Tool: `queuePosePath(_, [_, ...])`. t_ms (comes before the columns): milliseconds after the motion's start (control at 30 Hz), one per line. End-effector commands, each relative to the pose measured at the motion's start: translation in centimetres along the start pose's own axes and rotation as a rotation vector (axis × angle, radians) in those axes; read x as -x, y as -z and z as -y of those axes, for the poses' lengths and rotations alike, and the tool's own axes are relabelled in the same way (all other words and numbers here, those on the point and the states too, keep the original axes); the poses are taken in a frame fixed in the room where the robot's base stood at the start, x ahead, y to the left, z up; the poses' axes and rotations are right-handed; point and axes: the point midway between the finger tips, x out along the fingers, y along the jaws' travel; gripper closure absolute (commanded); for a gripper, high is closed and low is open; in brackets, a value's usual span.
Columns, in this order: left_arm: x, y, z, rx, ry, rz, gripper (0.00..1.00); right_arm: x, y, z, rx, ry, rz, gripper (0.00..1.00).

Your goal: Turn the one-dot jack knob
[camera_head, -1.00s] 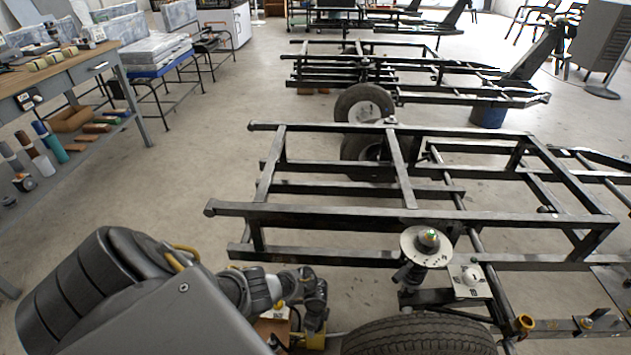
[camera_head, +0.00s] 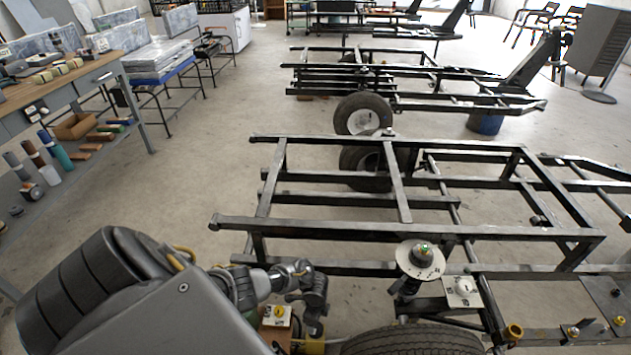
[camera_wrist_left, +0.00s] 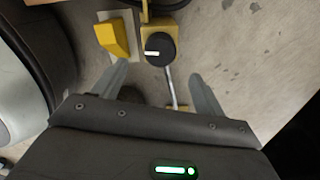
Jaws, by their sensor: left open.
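My left gripper (camera_wrist_left: 160,75) is open and empty. In the left wrist view, a round black knob (camera_wrist_left: 160,49) with a white pointer line sits on a yellow jack body (camera_wrist_left: 165,27). It lies just beyond the gap between the fingertips, and no contact shows. Left of it, a yellow lever-like knob (camera_wrist_left: 112,38) stands on a pale plate. In the head view, a pale plate with a yellow knob (camera_head: 278,314) shows beside my left gripper (camera_head: 313,318). My arm partly covers that area. I cannot make out dot marks on either knob.
A tyre (camera_head: 415,340) is right of my left gripper. Behind it stand a spring mount with a pale disc (camera_head: 420,261), a plate with a white knob (camera_head: 462,291) and a black chassis frame (camera_head: 350,228). A metal rod (camera_wrist_left: 170,88) runs below the black knob.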

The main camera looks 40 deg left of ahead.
Motion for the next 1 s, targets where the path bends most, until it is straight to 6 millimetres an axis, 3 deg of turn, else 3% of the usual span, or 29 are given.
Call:
queuePosePath(300, [1.4, -0.1, 0.0, 0.0, 0.0, 0.0, 0.28, -1.8, -0.2, 0.1, 0.002, 0.002, 0.007, 0.64])
queuePosePath(900, [1.3, -0.3, 0.0, 0.011, 0.0, 0.015, 0.28, -1.8, -0.2, 0.1, 0.002, 0.002, 0.007, 0.64])
queuePosePath(1000, [2.4, 0.1, 1.9, 0.054, 0.061, 0.041, 0.28, -1.8, -0.2, 0.1, 0.002, 0.002, 0.007, 0.64])
